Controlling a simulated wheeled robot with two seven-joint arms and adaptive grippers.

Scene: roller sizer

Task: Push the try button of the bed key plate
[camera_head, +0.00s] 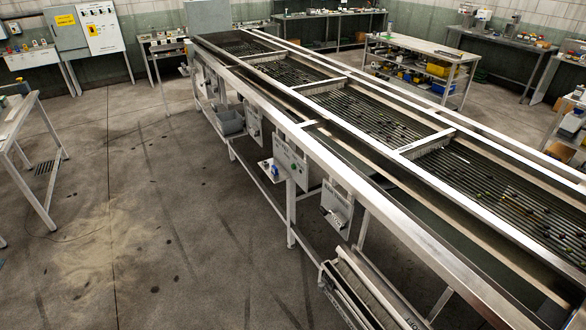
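The long roller sizer (404,148) runs from the back left to the front right. Several small grey plates hang along its near side: one (290,160) with a small blue item on a shelf below it, one (337,207) with dark parts farther right, and one (253,122) farther back. Lettering and buttons on them are too small to read, so I cannot tell which is the bed key plate or where its try button is. Neither of my grippers is in view.
A grey bin (230,121) sits under the sizer's near side. A chute-like frame (352,290) juts out at the front. A metal table (14,125) stands at the left. Wall panels (100,28) and benches line the back. The concrete floor (130,220) left of the sizer is open.

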